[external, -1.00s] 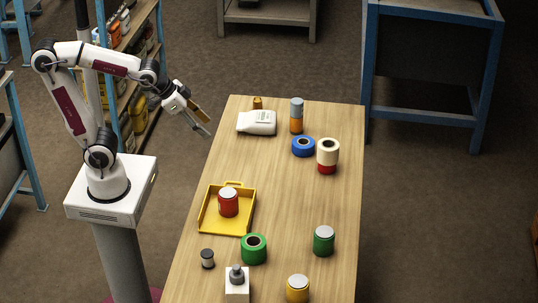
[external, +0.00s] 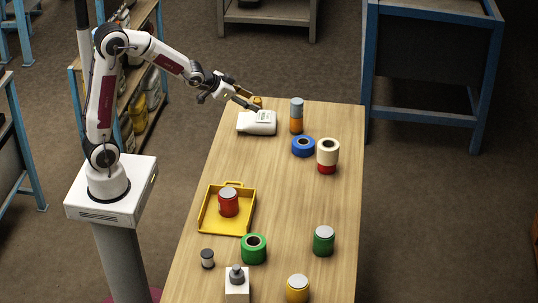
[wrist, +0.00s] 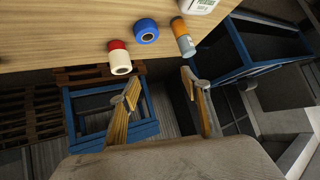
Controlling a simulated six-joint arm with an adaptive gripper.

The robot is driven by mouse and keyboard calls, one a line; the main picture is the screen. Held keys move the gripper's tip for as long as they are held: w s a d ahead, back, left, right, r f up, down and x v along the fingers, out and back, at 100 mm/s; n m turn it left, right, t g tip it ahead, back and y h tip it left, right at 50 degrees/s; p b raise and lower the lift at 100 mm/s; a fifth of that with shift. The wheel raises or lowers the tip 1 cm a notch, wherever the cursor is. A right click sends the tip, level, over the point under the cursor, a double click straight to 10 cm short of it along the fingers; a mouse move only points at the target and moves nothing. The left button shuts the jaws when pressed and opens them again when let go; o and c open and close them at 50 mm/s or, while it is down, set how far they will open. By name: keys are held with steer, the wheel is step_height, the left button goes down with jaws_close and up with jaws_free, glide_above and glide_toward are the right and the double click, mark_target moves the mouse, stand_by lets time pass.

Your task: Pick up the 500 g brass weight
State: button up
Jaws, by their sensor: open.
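The brass weight (external: 257,101) is a small gold-brown piece at the far left end of the wooden table, just behind a white labelled sack (external: 256,124). In the external view my gripper (external: 257,103) overlaps it and partly hides it; I cannot tell whether they touch. My gripper is open and empty; its two fingers stand apart in the wrist view (wrist: 160,88). The weight does not show in the wrist view, where only an edge of the sack (wrist: 198,6) appears.
A grey-and-orange cylinder (external: 296,118), a blue roll (external: 303,147) and a cream-and-red stack (external: 328,155) stand right of the sack. A yellow tray (external: 209,227) holds a red can (external: 228,203). Nearer are a green roll (external: 253,250) and several small items. The table's middle is clear.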

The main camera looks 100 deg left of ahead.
steer(key=a+f+y, duration=0.1)
steer(key=a+f, duration=0.4)
steer(key=a, duration=0.4)
steer(key=n+t+y, duration=0.1)
steer(key=n+y, duration=0.2)
steer(key=n, duration=0.1)
glide_toward(257, 103)
steer(key=shift+s+d+r, duration=0.15)
steer(key=shift+s+d, duration=0.05)
steer(key=shift+s, duration=0.25)
steer(key=shift+s+d+r, duration=0.15)
steer(key=shift+s+d, duration=0.05)
steer(key=shift+s, duration=0.3)
steer(key=shift+s+a+f, duration=0.25)
steer(key=shift+s+f, duration=0.05)
steer(key=shift+s, duration=0.05)
steer(key=shift+x, duration=3.25)
steer(key=shift+w, duration=0.25)
steer(key=shift+w+a, duration=0.1)
steer(key=shift+a, duration=0.05)
